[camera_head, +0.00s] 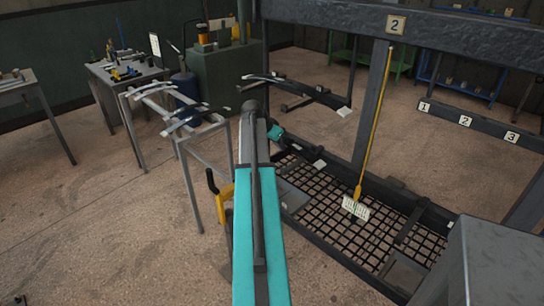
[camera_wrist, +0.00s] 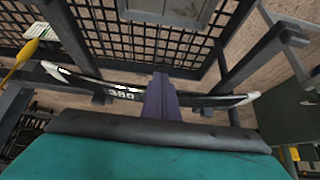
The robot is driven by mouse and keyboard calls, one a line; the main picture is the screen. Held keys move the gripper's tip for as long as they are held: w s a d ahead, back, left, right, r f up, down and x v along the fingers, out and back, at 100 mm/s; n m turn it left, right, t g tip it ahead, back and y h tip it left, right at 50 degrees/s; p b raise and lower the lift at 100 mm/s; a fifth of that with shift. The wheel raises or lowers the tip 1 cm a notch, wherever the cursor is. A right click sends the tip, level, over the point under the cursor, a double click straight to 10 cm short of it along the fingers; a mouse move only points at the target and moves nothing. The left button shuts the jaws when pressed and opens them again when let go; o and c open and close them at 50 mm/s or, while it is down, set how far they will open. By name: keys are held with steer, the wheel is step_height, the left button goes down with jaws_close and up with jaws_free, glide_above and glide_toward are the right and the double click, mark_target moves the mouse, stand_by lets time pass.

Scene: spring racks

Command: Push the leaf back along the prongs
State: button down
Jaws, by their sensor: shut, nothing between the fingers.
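In the wrist view, a dark curved leaf (camera_wrist: 205,101) with pale ends and the white number 380 lies across the middle. It rests across dark bars, seemingly the prongs (camera_wrist: 249,58), one towards each end. My gripper (camera_wrist: 161,78) is shut and empty. Its fingers cross in front of the leaf, just right of the number, and hide a short part of it; I cannot tell whether they touch it. In the head view, my arm hides the gripper and most of this area. A pale end (camera_head: 320,163) beside my wrist seems to belong to this leaf.
Another leaf (camera_head: 300,90) hangs on a rack behind. A beam marked 2 (camera_head: 345,18) crosses above. A metal stand with leaves (camera_head: 190,119) is at left; open floor lies in front.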

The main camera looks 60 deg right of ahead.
steer(key=shift+s+d, duration=0.25)
steer(key=shift+d, duration=0.4)
steer(key=shift+a, duration=0.1)
steer(key=a, duration=0.2)
steer(key=w+a, duration=0.2)
steer(key=a, duration=0.1)
steer(key=shift+a, duration=0.3)
stand_by(0.4)
stand_by(0.4)
